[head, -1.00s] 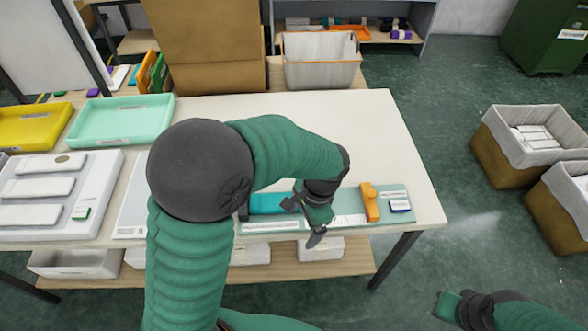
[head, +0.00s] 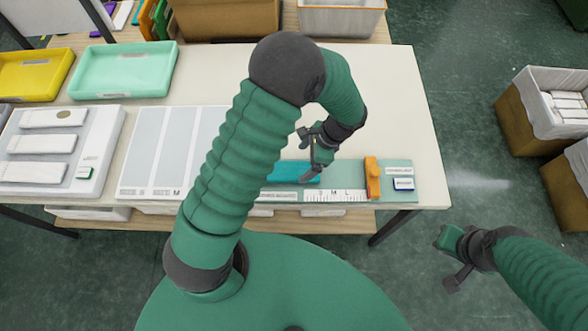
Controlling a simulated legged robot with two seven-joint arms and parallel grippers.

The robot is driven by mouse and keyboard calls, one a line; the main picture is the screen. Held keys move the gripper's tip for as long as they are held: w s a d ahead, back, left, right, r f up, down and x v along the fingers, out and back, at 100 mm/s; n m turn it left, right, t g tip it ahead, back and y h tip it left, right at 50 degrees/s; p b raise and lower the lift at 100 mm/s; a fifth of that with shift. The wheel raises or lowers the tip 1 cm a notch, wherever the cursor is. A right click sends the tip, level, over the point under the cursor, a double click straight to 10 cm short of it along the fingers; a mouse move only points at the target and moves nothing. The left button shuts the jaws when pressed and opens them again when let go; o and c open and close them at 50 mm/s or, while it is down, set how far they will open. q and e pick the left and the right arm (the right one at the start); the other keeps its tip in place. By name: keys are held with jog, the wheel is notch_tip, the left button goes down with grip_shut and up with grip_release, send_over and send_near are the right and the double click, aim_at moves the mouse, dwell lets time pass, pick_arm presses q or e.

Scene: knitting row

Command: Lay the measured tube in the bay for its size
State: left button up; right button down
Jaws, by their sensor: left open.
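A teal tube (head: 283,173) lies on the green measuring board (head: 398,170), beside a printed scale with letters including M and L. Its left part is hidden behind my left arm. An orange block (head: 372,178) stands upright on the board, right of the tube and apart from it. My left gripper (head: 309,153) is open and empty at the tube's right end; whether it touches the tube is unclear. The bay board (head: 121,185) has long grey bays, with S and M readable; my arm hides its right part. My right gripper (head: 450,262) looks open and empty, off the table's right front.
A mint tray (head: 122,92) and a yellow tray (head: 33,98) stand at the back left. A white rack (head: 97,150) with pale slabs lies at the far left. The tabletop (head: 395,95) at the back right is clear. Bins (head: 535,120) stand on the floor at right.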

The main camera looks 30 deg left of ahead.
aim_at(293, 170)
pick_arm(q)
jog(key=a+f, duration=0.1)
jog(key=s+f, duration=0.1)
jog(key=f, duration=0.1)
jog(key=s+a+f+p, duration=0.1)
jog(key=shift+s+a+f, duration=0.15)
jog(key=shift+s+a, duration=0.05)
jog(key=shift+a, duration=0.1)
jog(key=shift+f, duration=0.2)
jog(key=shift+w+d, duration=0.15)
jog(key=shift+w, duration=0.05)
jog(key=shift+c, duration=1.3)
jog(key=c, duration=1.1)
pick_arm(e)
jog(key=shift+s+a+r, duration=0.2)
jog(key=shift+r, duration=0.45)
